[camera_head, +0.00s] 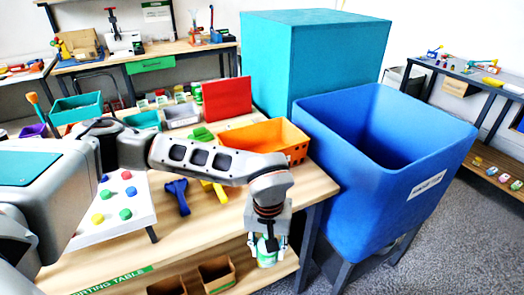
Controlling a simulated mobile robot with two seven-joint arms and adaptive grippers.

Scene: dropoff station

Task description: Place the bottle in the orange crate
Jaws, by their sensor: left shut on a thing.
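The orange crate (301,151) stands on the wooden table near its right end, partly hidden behind my left arm. My left gripper (267,243) points down at the table's front right, nearer the camera than the crate. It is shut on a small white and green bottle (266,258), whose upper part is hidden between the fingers. The bottle hangs roughly upright and shows against the lower shelf. My right gripper is not in view.
A large blue bin (390,190) stands right of the table, with a teal box (312,55) behind it. A red panel (227,99), a blue tool (178,194) and a white board with coloured knobs (130,222) are on the table. Open cardboard boxes (216,272) sit below.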

